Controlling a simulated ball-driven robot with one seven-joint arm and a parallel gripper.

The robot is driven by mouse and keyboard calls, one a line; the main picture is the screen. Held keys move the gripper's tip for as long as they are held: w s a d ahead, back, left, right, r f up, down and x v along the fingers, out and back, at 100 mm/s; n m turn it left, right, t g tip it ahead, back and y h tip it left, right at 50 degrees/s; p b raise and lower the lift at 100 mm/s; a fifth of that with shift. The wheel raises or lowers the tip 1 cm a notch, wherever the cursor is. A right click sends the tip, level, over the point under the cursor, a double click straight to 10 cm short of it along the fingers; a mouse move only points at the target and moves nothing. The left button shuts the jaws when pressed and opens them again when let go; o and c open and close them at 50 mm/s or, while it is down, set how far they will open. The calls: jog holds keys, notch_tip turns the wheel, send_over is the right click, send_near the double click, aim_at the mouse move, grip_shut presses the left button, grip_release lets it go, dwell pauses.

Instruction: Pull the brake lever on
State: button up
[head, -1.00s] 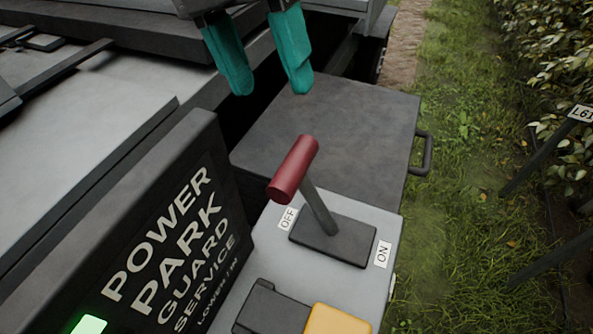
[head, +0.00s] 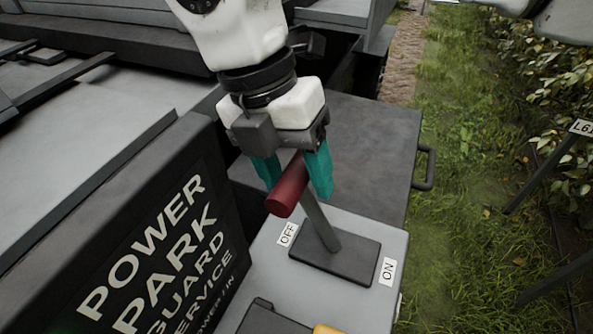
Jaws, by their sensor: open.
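The brake lever has a dark red cylindrical grip (head: 287,192) on a grey shaft (head: 320,222). It rises from a dark base plate (head: 335,255) on a grey console and leans toward the OFF label (head: 287,235). The ON label (head: 387,271) is at the other end of the plate. My gripper (head: 296,188) is open, with its teal fingers pointing down on either side of the red grip. Its far end is hidden between the fingers. I cannot tell whether either finger touches it.
A black panel (head: 165,240) with white lettering stands left of the console. A grey box (head: 370,140) with a side handle (head: 428,168) lies behind the lever. A yellow part (head: 328,328) shows at the bottom edge. Grass (head: 460,235) and leafy bushes are on the right.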

jog(key=shift+d+f, duration=0.1)
jog(key=shift+f, duration=0.3)
grip_shut()
dwell(0.4)
